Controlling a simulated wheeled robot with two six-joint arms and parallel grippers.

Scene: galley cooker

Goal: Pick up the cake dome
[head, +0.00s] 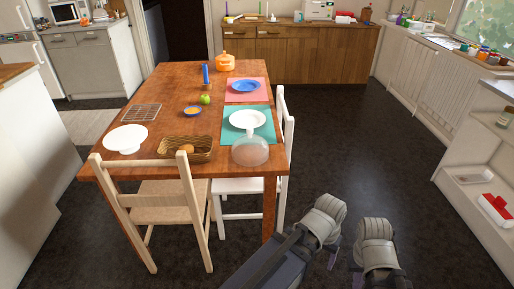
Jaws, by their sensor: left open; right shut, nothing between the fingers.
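The cake dome (250,152) is a clear, rounded cover with a pale knob on top. It stands at the near right corner of the wooden table (172,88), partly over the near edge of the teal placemat (233,137). A white cake stand (126,138) is at the table's near left. My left gripper (332,254) is open and my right gripper (358,256) is shut and empty. Both are at the bottom of the view, low and to the right of the table, well apart from the dome. Their fingers are mostly hidden.
A wicker basket (172,152) stands just left of the dome, and a white plate (247,119) lies behind it. A white chair (286,135) stands at the table's right side, a wooden chair (150,165) at its near side. The dark floor (350,140) to the right is clear.

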